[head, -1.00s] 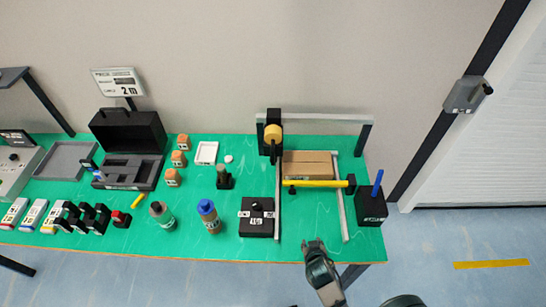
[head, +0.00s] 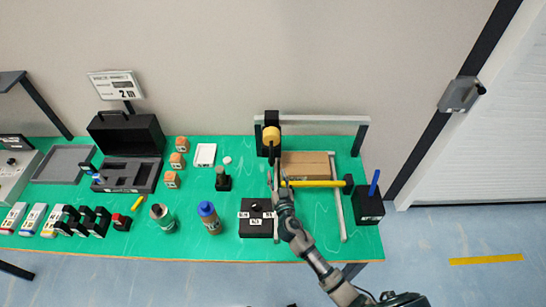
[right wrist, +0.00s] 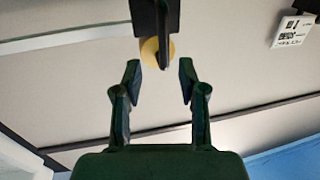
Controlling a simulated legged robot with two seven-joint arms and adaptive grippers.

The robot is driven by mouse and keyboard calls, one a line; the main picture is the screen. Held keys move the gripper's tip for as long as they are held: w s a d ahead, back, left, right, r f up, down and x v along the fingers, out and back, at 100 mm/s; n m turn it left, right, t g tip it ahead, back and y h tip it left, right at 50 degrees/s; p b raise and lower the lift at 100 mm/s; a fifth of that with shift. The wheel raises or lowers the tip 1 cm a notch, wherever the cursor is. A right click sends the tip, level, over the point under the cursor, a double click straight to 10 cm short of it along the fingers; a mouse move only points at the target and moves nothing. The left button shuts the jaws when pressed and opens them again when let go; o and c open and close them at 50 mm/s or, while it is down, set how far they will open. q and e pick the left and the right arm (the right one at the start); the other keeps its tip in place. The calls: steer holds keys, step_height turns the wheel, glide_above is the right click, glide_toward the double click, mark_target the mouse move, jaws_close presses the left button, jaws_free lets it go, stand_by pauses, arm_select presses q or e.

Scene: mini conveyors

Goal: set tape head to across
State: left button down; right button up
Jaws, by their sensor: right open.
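The tape head (head: 266,148) is a black block with a tan tape roll (head: 272,134), mounted on the left part of the grey overhead bar. In the right wrist view the tape head (right wrist: 164,20) shows as a black plate with a narrow black piece pointing down, and the yellow roll (right wrist: 150,51) is behind it. My right gripper (head: 276,172) is just in front of the tape head, and its fingers cover part of the area below it. In the right wrist view the gripper (right wrist: 160,78) is open and empty; the narrow black piece reaches toward the gap between its fingertips. My left gripper is out of view.
A yellow bar (head: 315,183) crosses the grey rails, with a brown carton (head: 307,163) behind it. A black box (head: 257,226) stands left of my right arm, and a black holder with a blue stick (head: 369,206) stands at the right.

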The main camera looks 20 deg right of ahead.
mark_target(271, 160)
steer(key=w, duration=0.8)
steer(key=shift+w+a, duration=0.15)
steer(key=shift+w+d, duration=0.15)
steer(key=shift+d, duration=0.3)
steer(key=shift+c, duration=0.4)
jaws_close()
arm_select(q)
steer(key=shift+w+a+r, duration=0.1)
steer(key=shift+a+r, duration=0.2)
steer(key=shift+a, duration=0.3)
arm_select(e)
steer(key=shift+a, duration=0.3)
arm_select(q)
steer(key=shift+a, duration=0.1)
